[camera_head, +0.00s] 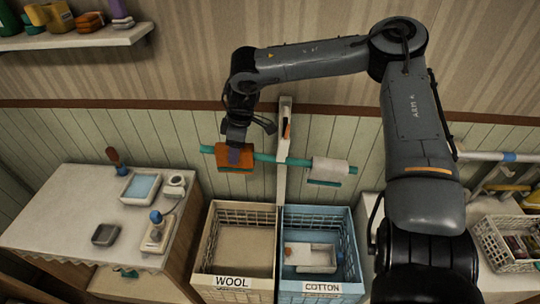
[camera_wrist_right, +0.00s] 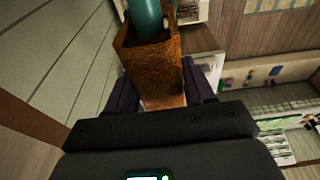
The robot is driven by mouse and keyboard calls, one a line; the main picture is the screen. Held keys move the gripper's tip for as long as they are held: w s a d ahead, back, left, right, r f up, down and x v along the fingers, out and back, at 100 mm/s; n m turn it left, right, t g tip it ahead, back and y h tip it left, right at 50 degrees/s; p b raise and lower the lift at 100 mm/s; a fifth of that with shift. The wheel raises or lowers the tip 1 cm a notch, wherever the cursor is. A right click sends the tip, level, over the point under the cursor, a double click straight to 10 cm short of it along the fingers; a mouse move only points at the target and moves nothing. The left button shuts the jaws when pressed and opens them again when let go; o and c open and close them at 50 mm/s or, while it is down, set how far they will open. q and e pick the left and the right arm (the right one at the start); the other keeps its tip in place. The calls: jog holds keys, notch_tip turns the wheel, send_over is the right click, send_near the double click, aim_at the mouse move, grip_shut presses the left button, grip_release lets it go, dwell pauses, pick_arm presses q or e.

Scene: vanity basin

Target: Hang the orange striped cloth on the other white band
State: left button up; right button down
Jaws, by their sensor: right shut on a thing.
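The orange cloth (camera_head: 221,164) hangs folded over the left part of a teal rail (camera_head: 268,157). My right gripper (camera_head: 239,153) comes down on it from above and is shut on it. In the right wrist view the orange cloth (camera_wrist_right: 150,72) stands between my two dark fingers (camera_wrist_right: 160,97), with the teal rail (camera_wrist_right: 147,18) running into its fold. Its stripes are not clear. A white wrap (camera_head: 330,166) sits around the right part of the rail; I cannot tell whether it is a band or a cloth. Any band under the orange cloth is hidden. My left gripper is out of view.
A pale post (camera_head: 284,150) carries the rail between the cloth and the white wrap. Below stand a beige WOOL crate (camera_head: 208,246) and a blue COTTON crate (camera_head: 350,245). A white counter (camera_head: 60,215) with small dishes is at left; a shelf (camera_head: 75,39) is above.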

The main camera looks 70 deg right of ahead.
dwell(0.5)
jog(key=shift+f, duration=0.15)
jog(key=shift+c, duration=1.6)
grip_release()
jog(key=shift+r, duration=0.55)
jog(key=r, duration=0.2)
jog(key=s+r+b, duration=0.1)
jog(key=r, duration=0.4)
jog(key=shift+s+d+r, duration=0.2)
jog(key=shift+s+r, duration=0.15)
jog(key=shift+s+r+b, duration=0.2)
jog(key=shift+r+b, duration=0.1)
jog(key=shift+r, duration=0.65)
